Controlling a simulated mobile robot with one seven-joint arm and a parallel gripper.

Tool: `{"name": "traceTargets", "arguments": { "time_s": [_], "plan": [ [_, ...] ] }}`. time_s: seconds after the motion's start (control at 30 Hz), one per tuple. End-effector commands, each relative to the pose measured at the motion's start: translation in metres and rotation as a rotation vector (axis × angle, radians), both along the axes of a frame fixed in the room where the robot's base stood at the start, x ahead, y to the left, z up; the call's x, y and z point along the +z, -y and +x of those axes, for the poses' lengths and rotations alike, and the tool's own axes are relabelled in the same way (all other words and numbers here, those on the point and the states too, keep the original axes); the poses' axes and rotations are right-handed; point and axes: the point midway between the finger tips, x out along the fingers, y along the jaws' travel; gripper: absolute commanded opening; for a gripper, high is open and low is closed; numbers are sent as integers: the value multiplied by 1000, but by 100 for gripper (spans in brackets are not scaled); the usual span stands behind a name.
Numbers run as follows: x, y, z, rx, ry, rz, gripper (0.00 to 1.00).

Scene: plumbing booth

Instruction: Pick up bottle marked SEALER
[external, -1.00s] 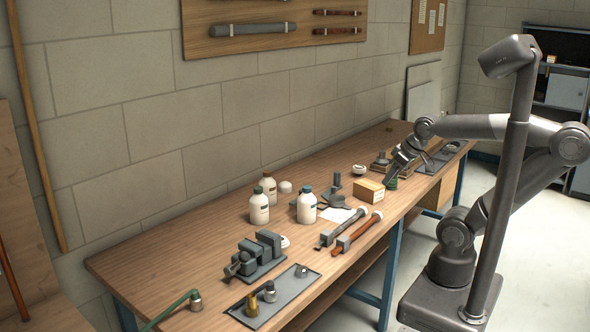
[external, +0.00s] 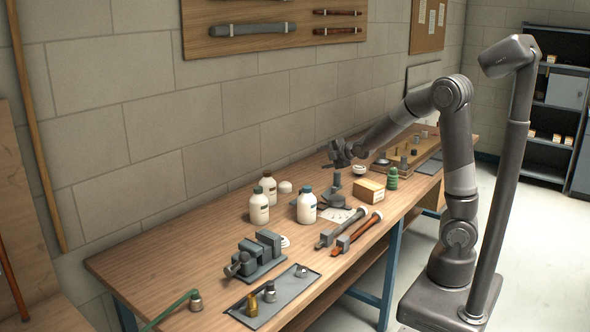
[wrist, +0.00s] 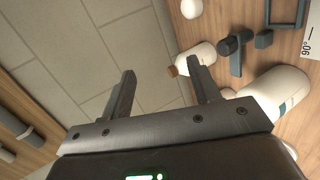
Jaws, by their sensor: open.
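My gripper (external: 338,152) is open and empty above the bench, behind and right of the bottles. In the wrist view, the brown-capped bottle (wrist: 201,55) lies beyond the right finger of my gripper (wrist: 163,80). A larger white bottle (wrist: 282,90), its cap hidden, shows at the right. Neither is between the fingers.
A cardboard box (external: 369,191) and a green container (external: 392,179) stand right of the bottles. Pipe wrenches (external: 355,235), a vise (external: 262,254) and a grey tray (external: 285,305) lie nearer the front. A small white round item (external: 285,187) sits by the wall.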

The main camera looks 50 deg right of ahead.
Motion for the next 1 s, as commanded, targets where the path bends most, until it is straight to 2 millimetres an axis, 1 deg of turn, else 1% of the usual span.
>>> {"name": "traceTargets", "arguments": {
  "time_s": [0.03, 0.2, 0.33, 0.5, 0.6, 0.73, 0.83, 0.93, 1.0],
  "plan": [
    [-9, 1, 14, 40, 17, -91, 56],
    [-25, 2, 52, 190, 100, -423, 56],
    [-38, -5, 76, 308, 167, -689, 56],
    [-56, -24, 100, 469, 272, -1043, 56],
    [-66, -38, 108, 557, 340, -1236, 56],
    [-77, -56, 114, 643, 422, -1425, 56],
    [-82, -64, 115, 683, 465, -1515, 56],
    [-83, -69, 116, 701, 488, -1560, 56],
    [-83, -72, 122, 705, 496, -1571, 56]
  ]
}}
